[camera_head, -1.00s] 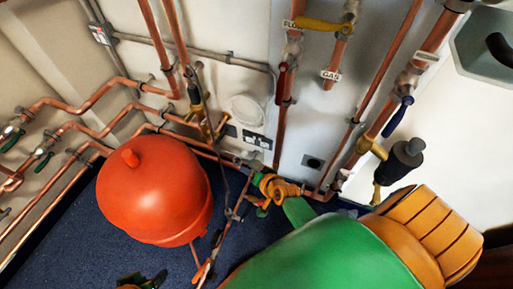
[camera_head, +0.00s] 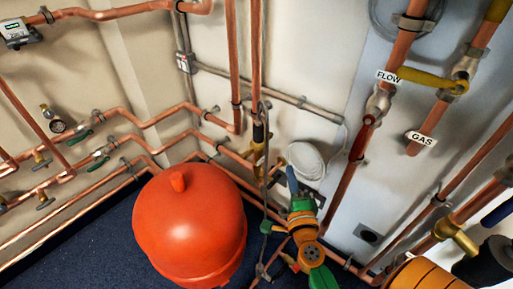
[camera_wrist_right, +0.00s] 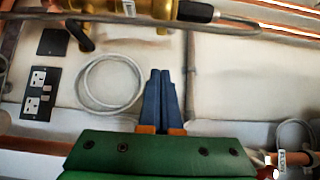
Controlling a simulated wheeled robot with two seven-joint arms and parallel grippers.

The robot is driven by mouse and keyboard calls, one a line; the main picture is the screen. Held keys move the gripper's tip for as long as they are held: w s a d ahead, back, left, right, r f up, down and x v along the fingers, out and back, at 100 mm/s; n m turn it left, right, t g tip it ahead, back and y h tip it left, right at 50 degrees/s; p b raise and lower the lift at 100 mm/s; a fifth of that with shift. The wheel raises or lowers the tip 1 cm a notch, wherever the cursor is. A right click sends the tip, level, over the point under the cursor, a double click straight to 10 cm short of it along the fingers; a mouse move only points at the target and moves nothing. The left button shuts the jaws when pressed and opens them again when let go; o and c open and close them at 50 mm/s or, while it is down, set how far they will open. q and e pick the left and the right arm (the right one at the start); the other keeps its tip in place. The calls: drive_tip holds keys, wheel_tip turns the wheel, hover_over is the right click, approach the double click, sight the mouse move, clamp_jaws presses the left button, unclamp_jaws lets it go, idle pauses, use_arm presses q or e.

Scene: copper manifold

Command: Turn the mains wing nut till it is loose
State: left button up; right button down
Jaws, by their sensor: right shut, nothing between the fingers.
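My right gripper (camera_head: 290,168) shows in the head view with its narrow blue fingers together, pointing up beside the white cable coil on the wall. In the right wrist view the fingers (camera_wrist_right: 162,73) are pressed together with nothing between them. A brass fitting (camera_head: 259,150) on a vertical pipe stands just left of the fingers in the head view. In the wrist view a brass fitting (camera_wrist_right: 195,10) crosses the top, apart from the fingertips. I cannot tell which part is the mains wing nut. My left gripper is out of view.
A big orange-red vessel (camera_head: 190,235) stands on the blue floor left of my right arm. Copper pipes line the walls. A red-handled valve (camera_head: 363,137) and a yellow gas lever (camera_head: 430,80) are to the right. A white cable coil (camera_wrist_right: 110,82) hangs beside black sockets (camera_wrist_right: 38,95).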

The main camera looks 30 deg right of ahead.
approach(272, 135)
drive_tip(key=w+d, duration=0.1)
drive_tip(key=d, duration=0.3)
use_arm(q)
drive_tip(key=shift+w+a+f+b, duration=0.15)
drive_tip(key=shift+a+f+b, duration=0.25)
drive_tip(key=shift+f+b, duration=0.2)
use_arm(e)
drive_tip(key=w, duration=0.2)
drive_tip(key=w+a, duration=0.1)
drive_tip(key=w, duration=0.1)
drive_tip(key=shift+w+a, duration=0.15)
drive_tip(key=shift+a, duration=0.05)
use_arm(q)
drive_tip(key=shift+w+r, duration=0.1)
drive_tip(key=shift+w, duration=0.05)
use_arm(e)
drive_tip(key=shift+w+y, duration=0.1)
drive_tip(key=shift+y, duration=0.2)
